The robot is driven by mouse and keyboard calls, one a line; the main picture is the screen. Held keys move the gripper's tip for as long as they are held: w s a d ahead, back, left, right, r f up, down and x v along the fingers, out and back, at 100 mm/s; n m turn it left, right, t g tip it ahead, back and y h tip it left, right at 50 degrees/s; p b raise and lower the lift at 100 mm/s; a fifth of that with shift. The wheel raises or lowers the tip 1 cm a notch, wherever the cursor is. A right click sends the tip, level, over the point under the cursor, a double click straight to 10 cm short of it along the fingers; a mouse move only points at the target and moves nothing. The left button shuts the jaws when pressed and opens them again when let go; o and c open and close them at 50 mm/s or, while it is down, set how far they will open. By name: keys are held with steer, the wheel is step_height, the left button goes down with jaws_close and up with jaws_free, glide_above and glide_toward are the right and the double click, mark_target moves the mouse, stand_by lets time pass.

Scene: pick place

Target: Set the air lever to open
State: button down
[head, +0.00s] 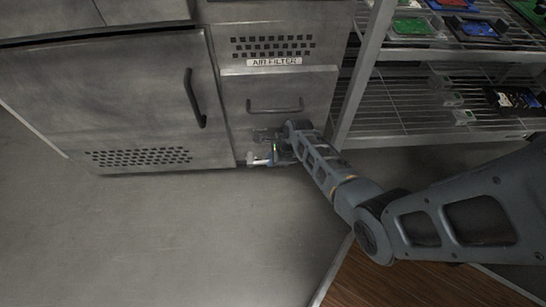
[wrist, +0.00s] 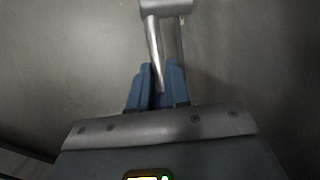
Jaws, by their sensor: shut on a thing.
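The air lever shows in the wrist view as a thin metal bar (wrist: 154,45) hanging from a wider metal piece at the top. In the head view a pale end of it (head: 253,160) shows low at the front of the air filter cabinet (head: 277,90). My gripper (wrist: 159,75) has its blue fingers shut on the lever, one on each side of the bar. It also shows in the head view (head: 268,161), where my arm hides part of the lever. I cannot tell from these views which setting the lever is at.
A drawer handle (head: 275,107) is just above my gripper. A cabinet door with a dark handle (head: 190,98) stands to the left. A wire shelf rack (head: 400,125) with coloured trays stands to the right. The floor in front is clear.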

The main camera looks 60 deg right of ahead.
steer(key=shift+a+r+g+h+p, duration=0.1)
steer(key=shift+r+g+h+p, duration=0.2)
steer(key=shift+g+p, duration=0.15)
steer(key=c, duration=1.1)
jaws_free()
steer(key=shift+r, duration=0.1)
steer(key=shift+r+p, duration=0.3)
steer(key=shift+p, duration=0.1)
steer(key=s+p, duration=0.4)
steer(key=s, duration=0.8)
steer(key=shift+s+d+r, duration=0.15)
steer(key=shift+d, duration=0.3)
